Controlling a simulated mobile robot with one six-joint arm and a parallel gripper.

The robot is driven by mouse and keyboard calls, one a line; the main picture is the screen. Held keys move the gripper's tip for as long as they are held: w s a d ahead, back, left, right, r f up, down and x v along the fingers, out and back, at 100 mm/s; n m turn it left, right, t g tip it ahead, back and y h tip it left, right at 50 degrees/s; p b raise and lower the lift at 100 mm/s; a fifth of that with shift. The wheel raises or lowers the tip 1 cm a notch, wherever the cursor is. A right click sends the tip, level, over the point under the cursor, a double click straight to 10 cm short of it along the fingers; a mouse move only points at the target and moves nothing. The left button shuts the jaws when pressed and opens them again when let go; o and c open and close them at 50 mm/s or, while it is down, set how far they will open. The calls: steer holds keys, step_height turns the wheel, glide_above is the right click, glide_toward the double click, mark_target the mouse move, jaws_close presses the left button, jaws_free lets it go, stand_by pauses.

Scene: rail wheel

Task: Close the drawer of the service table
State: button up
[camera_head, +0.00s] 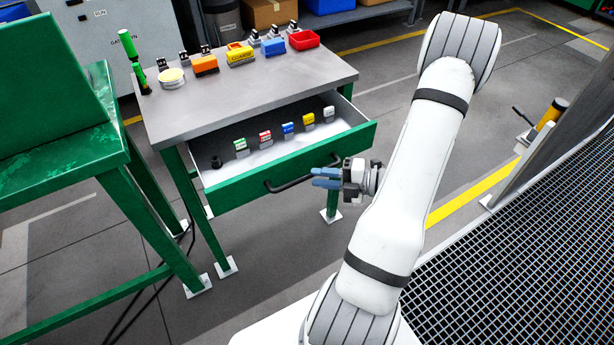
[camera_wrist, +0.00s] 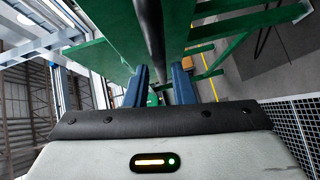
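The service table (camera_head: 215,103) has a grey top and green legs. Its green-fronted drawer (camera_head: 235,189) stands pulled well out, with several small coloured items inside. A dark bar handle (camera_head: 286,187) runs along the drawer front. My gripper (camera_head: 314,177) is in front of the drawer, by the right part of the handle, with its blue fingers pointing left. In the wrist view the two blue fingers of my gripper (camera_wrist: 159,69) are apart. The dark handle (camera_wrist: 150,25) runs lengthwise in line with the gap; I cannot tell whether it touches a finger.
Orange, yellow and red bins (camera_head: 303,40) and other small items stand on the tabletop. A green bench (camera_head: 70,150) stands close on the left. A mesh panel (camera_head: 500,270) and a yellow post (camera_head: 550,113) are on the right. The floor under the drawer is mostly clear.

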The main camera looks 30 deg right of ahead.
mark_target(307, 176)
steer(key=shift+x, duration=2.2)
jaws_close()
